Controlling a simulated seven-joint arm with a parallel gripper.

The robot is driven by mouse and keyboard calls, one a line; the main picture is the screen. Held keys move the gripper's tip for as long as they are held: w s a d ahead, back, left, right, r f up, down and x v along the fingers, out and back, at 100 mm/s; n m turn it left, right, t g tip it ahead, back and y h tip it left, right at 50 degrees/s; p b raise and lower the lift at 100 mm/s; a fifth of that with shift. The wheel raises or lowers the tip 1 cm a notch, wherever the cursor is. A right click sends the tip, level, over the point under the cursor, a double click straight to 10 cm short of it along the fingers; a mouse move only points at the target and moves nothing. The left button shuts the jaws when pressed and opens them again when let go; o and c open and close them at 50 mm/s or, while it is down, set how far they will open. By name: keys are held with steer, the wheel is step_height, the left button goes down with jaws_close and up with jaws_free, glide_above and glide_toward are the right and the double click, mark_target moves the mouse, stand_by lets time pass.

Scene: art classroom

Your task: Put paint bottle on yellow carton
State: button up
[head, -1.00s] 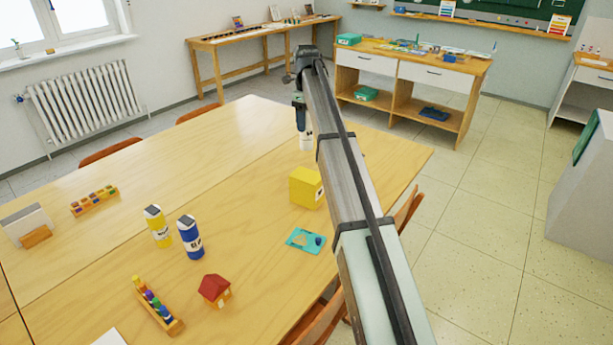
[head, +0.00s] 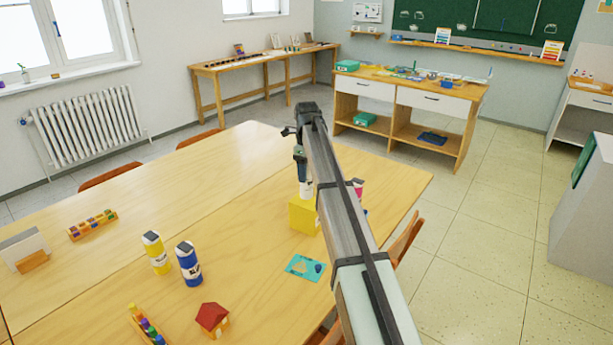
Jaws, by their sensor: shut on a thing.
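My gripper (head: 302,174) is shut on a paint bottle (head: 306,189) with a white body, held upright. The yellow carton (head: 302,216) stands on the table, partly hidden on its right by my arm. The bottle's lower end shows right at the carton's top edge. I cannot tell whether it touches the carton or is just above or behind it.
A yellow bottle (head: 156,253) and a blue bottle (head: 189,264) stand on the table (head: 225,190), left of the carton. A teal card (head: 304,267) and a red-roofed toy house (head: 212,318) lie nearer. Something pink (head: 358,187) shows behind my arm.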

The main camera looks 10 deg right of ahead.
steer(key=shift+f, duration=0.9)
steer(key=shift+f, duration=0.1)
steer(key=o, duration=1.4)
step_height(320, 180, up, 12)
steer(key=shift+r, duration=0.1)
